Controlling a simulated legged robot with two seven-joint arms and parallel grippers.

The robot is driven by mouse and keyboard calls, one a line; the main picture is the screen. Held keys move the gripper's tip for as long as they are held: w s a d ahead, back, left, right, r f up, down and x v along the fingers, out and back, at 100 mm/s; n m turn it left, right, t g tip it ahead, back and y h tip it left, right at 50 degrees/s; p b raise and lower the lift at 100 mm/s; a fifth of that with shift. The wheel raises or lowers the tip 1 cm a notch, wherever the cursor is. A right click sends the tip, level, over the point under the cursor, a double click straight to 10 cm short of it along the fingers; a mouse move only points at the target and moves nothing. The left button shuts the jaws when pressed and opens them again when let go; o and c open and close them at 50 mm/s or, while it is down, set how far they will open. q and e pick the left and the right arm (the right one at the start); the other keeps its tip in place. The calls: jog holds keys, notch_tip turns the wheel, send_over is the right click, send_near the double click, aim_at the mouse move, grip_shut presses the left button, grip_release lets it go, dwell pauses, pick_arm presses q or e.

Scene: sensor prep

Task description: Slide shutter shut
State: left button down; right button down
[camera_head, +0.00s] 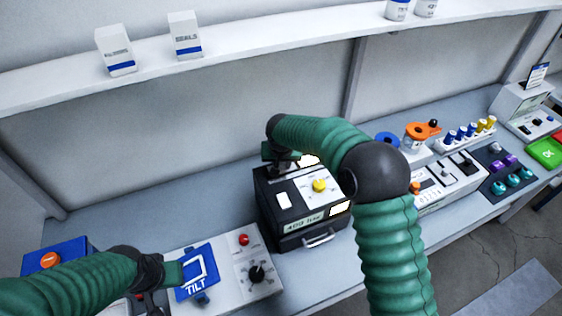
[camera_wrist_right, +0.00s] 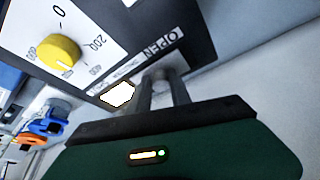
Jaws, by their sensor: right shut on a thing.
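The black box (camera_head: 268,212) with a yellow dial (camera_head: 320,185) stands mid-bench. My right gripper (camera_head: 282,163) is at the box's far left corner. In the right wrist view, my right gripper (camera_wrist_right: 168,93) is shut on a small grey knob (camera_wrist_right: 160,76) beside an "OPEN" label (camera_wrist_right: 163,42). A bright window (camera_wrist_right: 118,94) shows next to it. The knob is mostly hidden by the fingers, and I cannot tell how far the shutter covers the window. My left gripper (camera_head: 172,273) is over the panel with the blue "TILT" plate (camera_head: 196,280); its jaws are unclear.
A red button (camera_head: 244,239) and black dial (camera_head: 257,273) sit on the left panel. A blue box with an orange button (camera_head: 50,260) is further left. White instruments (camera_head: 450,180) and coloured vials stand right. My right arm crosses above the bench.

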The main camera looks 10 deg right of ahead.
jog(key=shift+w+d+r, duration=0.4)
jog(key=shift+t, duration=0.3)
jog(key=d, duration=0.3)
jog(key=w+d, duration=0.1)
jog(key=d, duration=0.2)
jog(key=d+p, duration=0.1)
jog(key=d, duration=0.1)
jog(key=shift+w+d, duration=0.35)
jog(key=shift+d, duration=0.05)
jog(key=shift+a, duration=0.1)
jog(key=c, duration=1.6)
grip_release()
jog(key=shift+a+r, duration=0.1)
jog(key=shift+o, duration=2.1)
jog(key=shift+w+f, duration=0.1)
jog(key=shift+f, duration=0.15)
jog(key=shift+d+f, duration=0.15)
jog(key=shift+d, duration=0.15)
pick_arm(q)
jog(key=f+b, duration=0.2)
jog(key=b, duration=0.1)
jog(key=shift+w+d, duration=0.15)
jog(key=shift+d, duration=0.1)
pick_arm(e)
jog(key=v, duration=1.6)
jog(key=shift+r, duration=0.4)
jog(key=shift+w, duration=0.1)
